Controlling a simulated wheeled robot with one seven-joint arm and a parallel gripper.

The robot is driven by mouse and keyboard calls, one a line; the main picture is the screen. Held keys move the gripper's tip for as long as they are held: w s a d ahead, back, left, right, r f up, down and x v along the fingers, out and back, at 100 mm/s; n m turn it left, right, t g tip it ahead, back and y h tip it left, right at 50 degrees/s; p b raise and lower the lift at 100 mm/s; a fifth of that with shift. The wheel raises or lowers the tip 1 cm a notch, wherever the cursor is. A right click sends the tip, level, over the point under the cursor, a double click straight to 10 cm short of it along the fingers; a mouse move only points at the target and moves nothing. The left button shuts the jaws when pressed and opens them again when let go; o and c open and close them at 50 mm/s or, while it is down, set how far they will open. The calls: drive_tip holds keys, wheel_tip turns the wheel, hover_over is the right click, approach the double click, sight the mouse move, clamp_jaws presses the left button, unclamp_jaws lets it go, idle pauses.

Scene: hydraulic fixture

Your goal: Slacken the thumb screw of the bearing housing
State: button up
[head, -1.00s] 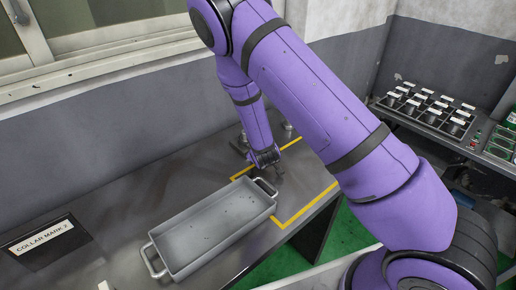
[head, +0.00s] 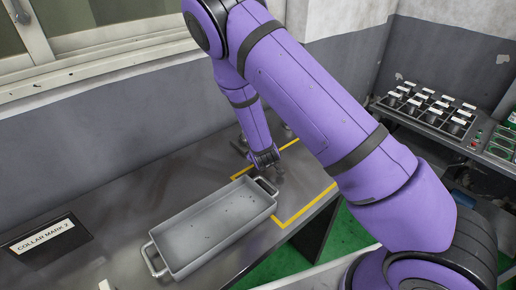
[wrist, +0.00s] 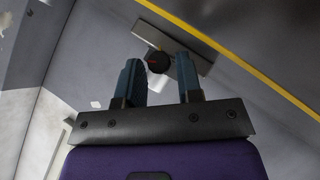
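In the wrist view a dark round knob (wrist: 158,62) with a small red mark, apparently the thumb screw, shows between and beyond my fingertips. It sits over a grey metal bar or plate (wrist: 200,49), apparently part of the bearing housing. My gripper (wrist: 158,66) is open, with one teal finger on each side of the knob in the picture; I cannot tell whether either finger touches it. In the head view my gripper (head: 265,161) is low over the bench, inside the yellow outline. Dark fixture parts (head: 240,146) show beside it; the arm hides most of the rest.
A grey tray (head: 214,226) with two handles lies just in front of my gripper. A yellow line (head: 306,207) marks the bench area. A "COLLAR MARK 2" sign (head: 43,237) is at left. A rack of several pale-topped parts (head: 430,110) stands at right.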

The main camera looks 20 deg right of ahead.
drive_tip(key=v, duration=1)
drive_tip(key=shift+s+r, duration=0.15)
drive_tip(key=shift+s, duration=0.15)
